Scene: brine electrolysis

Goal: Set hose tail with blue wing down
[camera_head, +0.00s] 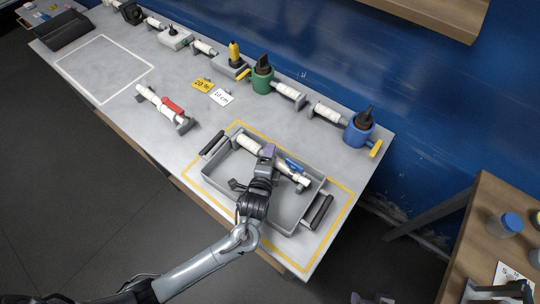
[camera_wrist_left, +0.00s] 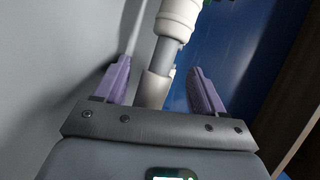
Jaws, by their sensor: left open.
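The hose tail with blue wing (camera_head: 294,165) lies lengthwise in the grey tray (camera_head: 211,165). It has white ends, and my gripper hides its middle. My left gripper (camera_head: 267,150) is over the tray at that hidden middle. In the left wrist view, the open purple fingers (camera_wrist_left: 160,70) stand on either side of a white and grey tubular piece (camera_wrist_left: 168,55), with a gap to each finger. I cannot tell whether the piece rests on supports. My right gripper is not in view.
The tray has black handles (camera_head: 320,212) and sits inside a yellow outline. A red-winged hose tail (camera_head: 172,105) lies on the bench to the left. Green (camera_head: 262,80) and blue (camera_head: 359,128) valves line the back edge. A white-outlined area (camera_head: 104,68) is empty.

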